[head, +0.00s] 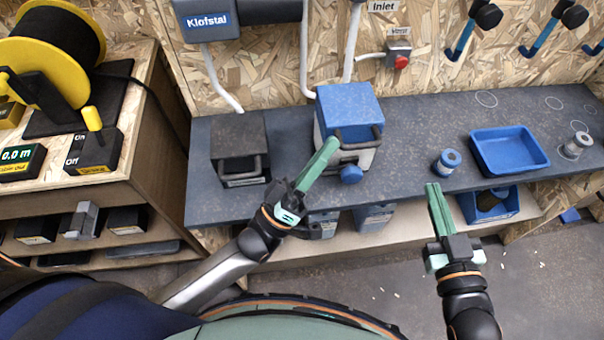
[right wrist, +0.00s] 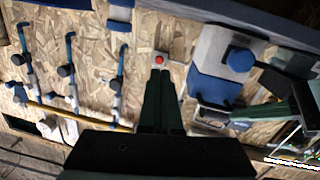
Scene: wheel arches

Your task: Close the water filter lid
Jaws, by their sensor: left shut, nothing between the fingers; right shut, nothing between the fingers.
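The box with a blue top (head: 350,106), a grey lower body and a blue round knob (head: 350,174) stands on the dark bench; I take it for the water filter. A dark handle crosses its front. I cannot tell how far its lid stands open. My left gripper (head: 332,143) is shut and empty, its tips in front of the box's left front; contact is unclear. My right gripper (head: 432,187) is shut and empty, in front of the bench edge, right of the box. In the right wrist view the box's grey body (right wrist: 208,48) and knob show upper right.
A black box with a handle (head: 238,138) stands left of the filter. A blue tray (head: 510,150) and a small blue-grey spool (head: 447,161) lie to the right. A red button (head: 401,62) and blue hooks are on the wall. The bench between filter and spool is clear.

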